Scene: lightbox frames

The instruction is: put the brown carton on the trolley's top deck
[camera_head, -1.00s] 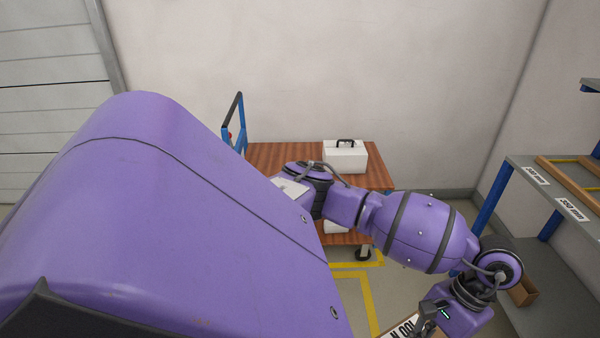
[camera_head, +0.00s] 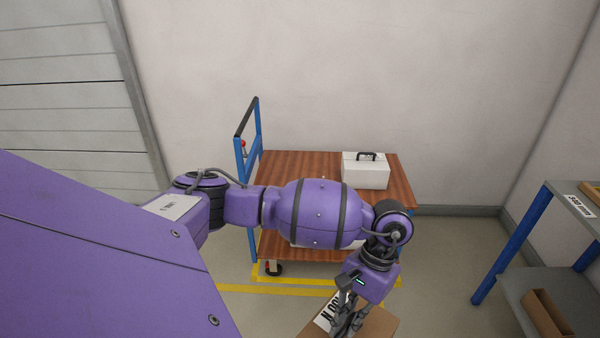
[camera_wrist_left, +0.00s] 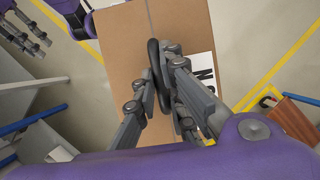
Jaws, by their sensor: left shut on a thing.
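The brown carton (camera_head: 378,326) shows at the bottom edge of the head view, partly cut off, with a white label. It fills much of the left wrist view (camera_wrist_left: 118,58). My left gripper (camera_head: 345,322) is shut on it; its fingers also show in the wrist view (camera_wrist_left: 160,75). The trolley's wooden top deck (camera_head: 300,165) lies beyond my left arm, which hides part of the trolley. The carton is in front of the trolley, apart from it. What seems to be my right gripper (camera_wrist_left: 25,35) shows at the wrist view's upper left; its jaw state is unclear.
A white case (camera_head: 366,172) with a black handle stands on the deck's right part; the deck's left and middle look bare. The trolley's blue handle (camera_head: 257,130) rises at the left. A blue-legged shelf (camera_head: 510,235) with an open brown box (camera_head: 545,315) stands right.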

